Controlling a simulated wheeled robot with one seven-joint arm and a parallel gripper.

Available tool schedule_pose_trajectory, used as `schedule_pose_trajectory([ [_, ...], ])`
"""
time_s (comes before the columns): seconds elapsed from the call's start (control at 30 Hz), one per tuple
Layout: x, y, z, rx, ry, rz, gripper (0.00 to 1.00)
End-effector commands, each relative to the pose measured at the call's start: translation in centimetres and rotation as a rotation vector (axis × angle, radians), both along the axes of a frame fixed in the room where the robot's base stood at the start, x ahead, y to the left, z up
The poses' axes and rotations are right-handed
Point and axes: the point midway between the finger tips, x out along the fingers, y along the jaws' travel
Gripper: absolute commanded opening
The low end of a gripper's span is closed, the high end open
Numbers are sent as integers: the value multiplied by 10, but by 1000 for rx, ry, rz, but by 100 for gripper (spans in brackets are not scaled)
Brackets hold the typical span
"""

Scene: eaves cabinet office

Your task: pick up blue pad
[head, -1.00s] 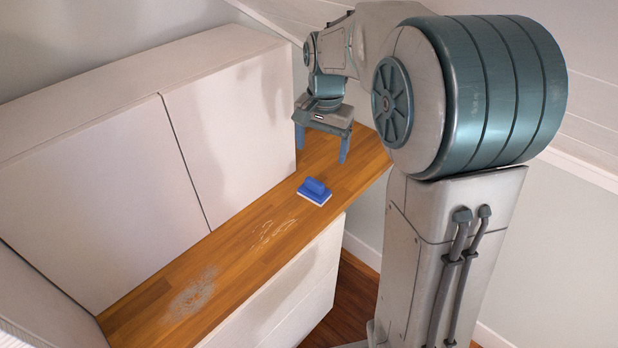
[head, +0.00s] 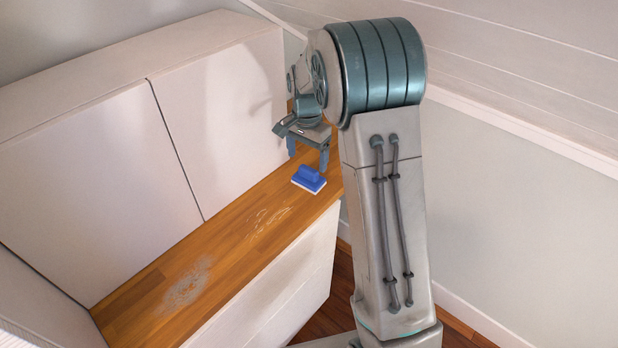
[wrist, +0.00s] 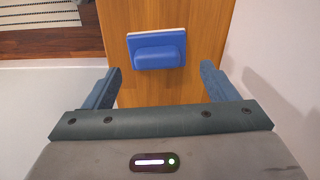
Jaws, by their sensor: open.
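The blue pad (head: 309,179) lies on the wooden counter near its front edge, with a raised blue grip on top and a thin white layer underneath. My gripper (head: 307,162) is above the counter just behind the pad in the head view, fingers pointing down. In the wrist view the pad (wrist: 158,50) is ahead of the open fingers, roughly centred between them. My gripper (wrist: 161,78) is open and empty, with no finger touching the pad. Part of my arm hides the counter's far end in the head view.
The wooden counter (head: 222,240) is narrow, with white cabinets (head: 230,110) along its back. Pale smudges (head: 188,284) and streaks (head: 268,218) mark its surface. Its front edge drops to the floor. The counter left of the pad is free of objects.

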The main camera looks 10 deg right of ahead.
Motion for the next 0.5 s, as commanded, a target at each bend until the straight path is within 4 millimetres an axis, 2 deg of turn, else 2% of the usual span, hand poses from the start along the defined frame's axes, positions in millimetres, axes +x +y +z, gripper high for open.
schedule_pose_trajectory([
  [0.3, -2, -4, -43, 0, 4, 1, 80],
  [0.5, -2, -3, -52, 0, 1, 1, 80],
])
